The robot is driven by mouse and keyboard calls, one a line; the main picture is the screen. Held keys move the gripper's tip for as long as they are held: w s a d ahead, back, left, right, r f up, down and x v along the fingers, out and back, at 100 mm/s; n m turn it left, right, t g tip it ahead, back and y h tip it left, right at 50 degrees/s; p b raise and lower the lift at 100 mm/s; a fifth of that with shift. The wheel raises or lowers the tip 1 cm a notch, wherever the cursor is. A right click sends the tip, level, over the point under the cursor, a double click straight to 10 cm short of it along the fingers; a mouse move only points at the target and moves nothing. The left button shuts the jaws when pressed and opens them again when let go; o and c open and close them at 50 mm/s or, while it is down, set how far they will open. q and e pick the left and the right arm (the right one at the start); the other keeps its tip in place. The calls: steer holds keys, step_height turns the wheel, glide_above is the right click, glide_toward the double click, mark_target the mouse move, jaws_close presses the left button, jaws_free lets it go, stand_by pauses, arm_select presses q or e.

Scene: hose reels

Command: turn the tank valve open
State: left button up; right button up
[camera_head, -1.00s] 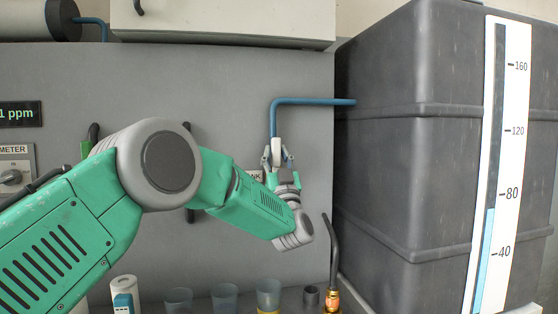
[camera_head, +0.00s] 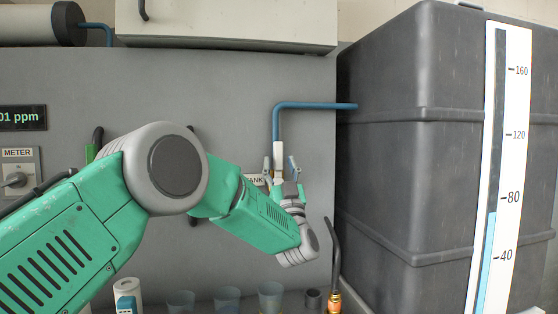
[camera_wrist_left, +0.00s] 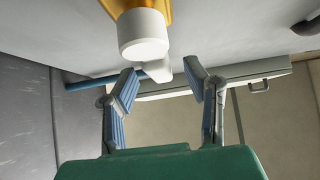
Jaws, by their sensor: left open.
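The tank valve (camera_head: 278,149) is a white fitting at the lower end of the blue pipe, left of the big grey tank (camera_head: 405,160). In the left wrist view its white cylinder (camera_wrist_left: 143,36) and a small white tab (camera_wrist_left: 158,70) show above my fingers, under a yellow-gold part. My left gripper (camera_head: 279,165) is open just below the white fitting, a finger to either side. Contact cannot be told. My right gripper is not in view.
A partly hidden TANK label (camera_head: 256,180) is behind my wrist. Several clear cups (camera_head: 228,299) and a dark hose with a brass end (camera_head: 334,300) stand below. A white cabinet (camera_head: 230,25) hangs above. The tank's gauge (camera_head: 497,170) reads a little under 80.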

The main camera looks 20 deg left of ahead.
arm_select(q)
steer(key=v, duration=0.9)
steer(key=shift+d+f, duration=0.15)
steer(key=shift+d, duration=0.05)
steer(key=shift+s, duration=0.15)
